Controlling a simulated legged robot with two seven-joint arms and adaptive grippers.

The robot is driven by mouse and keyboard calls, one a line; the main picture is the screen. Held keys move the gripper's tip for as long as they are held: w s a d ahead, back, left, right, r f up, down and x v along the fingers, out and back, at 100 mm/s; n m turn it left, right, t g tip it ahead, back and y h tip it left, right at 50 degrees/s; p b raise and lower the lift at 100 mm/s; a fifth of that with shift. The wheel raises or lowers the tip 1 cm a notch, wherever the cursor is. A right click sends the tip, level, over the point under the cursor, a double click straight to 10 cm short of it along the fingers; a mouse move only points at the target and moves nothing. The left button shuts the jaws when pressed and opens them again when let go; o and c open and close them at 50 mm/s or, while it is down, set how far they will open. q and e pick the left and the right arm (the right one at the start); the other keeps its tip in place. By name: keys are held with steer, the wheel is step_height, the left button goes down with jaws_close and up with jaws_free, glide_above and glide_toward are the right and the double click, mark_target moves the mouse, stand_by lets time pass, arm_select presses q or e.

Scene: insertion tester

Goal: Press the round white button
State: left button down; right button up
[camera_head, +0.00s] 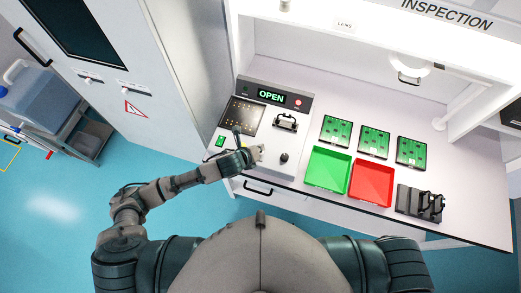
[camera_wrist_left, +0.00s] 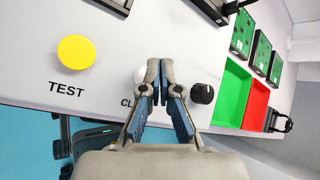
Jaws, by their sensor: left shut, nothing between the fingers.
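The round white button (camera_wrist_left: 140,75) shows in the left wrist view as a pale edge beside and behind my left gripper's fingers. Most of it is hidden, and so is most of its label, which starts with "CL". My left gripper (camera_wrist_left: 160,68) is shut and empty, with its fingertips over the panel just right of the button. I cannot tell whether it touches the button. In the head view my left gripper (camera_head: 257,153) is at the front of the tester panel (camera_head: 268,166), and the white button cannot be made out there. My right gripper is not in view.
A yellow TEST button (camera_wrist_left: 76,52) lies left of the fingers and a black knob (camera_wrist_left: 202,93) right. The display (camera_head: 271,97) reads OPEN. A green tray (camera_head: 327,170), a red tray (camera_head: 372,184) and several green boards (camera_head: 374,142) are to the right.

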arm_select(q)
steer(key=shift+f, duration=0.5)
stand_by(0.8)
steer(key=shift+r+p, duration=0.85)
steer(key=shift+p, duration=0.25)
step_height(320, 180, up, 5)
steer(key=p, duration=0.6)
steer(key=shift+r, duration=0.1)
stand_by(0.4)
